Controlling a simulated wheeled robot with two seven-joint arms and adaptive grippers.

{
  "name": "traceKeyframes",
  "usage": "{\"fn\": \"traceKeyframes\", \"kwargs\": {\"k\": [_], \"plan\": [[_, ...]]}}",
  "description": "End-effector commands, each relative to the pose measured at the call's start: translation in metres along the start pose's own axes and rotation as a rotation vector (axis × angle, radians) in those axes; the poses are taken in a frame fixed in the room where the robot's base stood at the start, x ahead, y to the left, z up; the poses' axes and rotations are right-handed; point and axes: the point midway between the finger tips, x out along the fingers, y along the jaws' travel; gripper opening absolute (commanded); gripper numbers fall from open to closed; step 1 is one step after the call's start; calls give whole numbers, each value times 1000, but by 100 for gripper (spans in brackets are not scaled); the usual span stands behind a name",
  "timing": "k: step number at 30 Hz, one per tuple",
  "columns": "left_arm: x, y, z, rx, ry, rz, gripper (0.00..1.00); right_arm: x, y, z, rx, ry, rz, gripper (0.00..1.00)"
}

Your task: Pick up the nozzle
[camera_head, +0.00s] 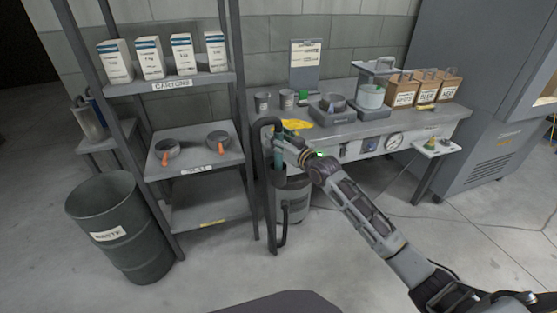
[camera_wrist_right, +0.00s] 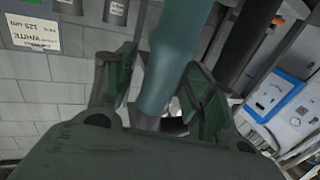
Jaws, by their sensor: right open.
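The nozzle appears to be the teal tube (camera_wrist_right: 168,62), which runs between the two fingers of my right gripper (camera_wrist_right: 160,88) in the right wrist view. The dark green fingers stand open on either side of it. I cannot tell whether either finger touches it. In the head view my right gripper (camera_head: 283,143) is at the upper part of the nozzle (camera_head: 278,157), beside a black looped hose (camera_head: 268,190). A grey canister (camera_head: 292,200) stands on the floor just below. My left gripper is not in view.
A workbench (camera_head: 350,128) with grey devices and brown boxes (camera_head: 425,88) is behind my right arm. A shelf rack (camera_head: 215,190) with white cartons (camera_head: 150,58) stands close left of the hose. A waste drum (camera_head: 120,225) is further left. The front floor is mostly clear.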

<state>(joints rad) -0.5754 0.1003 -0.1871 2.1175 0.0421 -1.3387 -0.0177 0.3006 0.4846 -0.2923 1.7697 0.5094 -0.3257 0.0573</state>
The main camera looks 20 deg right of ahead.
Motion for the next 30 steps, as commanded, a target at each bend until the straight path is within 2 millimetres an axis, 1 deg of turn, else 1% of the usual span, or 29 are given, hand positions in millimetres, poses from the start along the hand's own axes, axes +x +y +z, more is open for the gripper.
{"fn": "traceKeyframes", "kwargs": {"k": [5,15,18,26,30], "plan": [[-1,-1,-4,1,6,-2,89,0,0,0,0,0,0,54],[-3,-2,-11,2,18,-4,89,0,0,0,0,0,0,10],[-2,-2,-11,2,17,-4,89,0,0,-1,-1,2,0,0],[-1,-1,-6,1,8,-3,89,0,0,-2,-1,2,0,0],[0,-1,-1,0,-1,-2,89,0,0,-7,-1,3,0,0]]}}
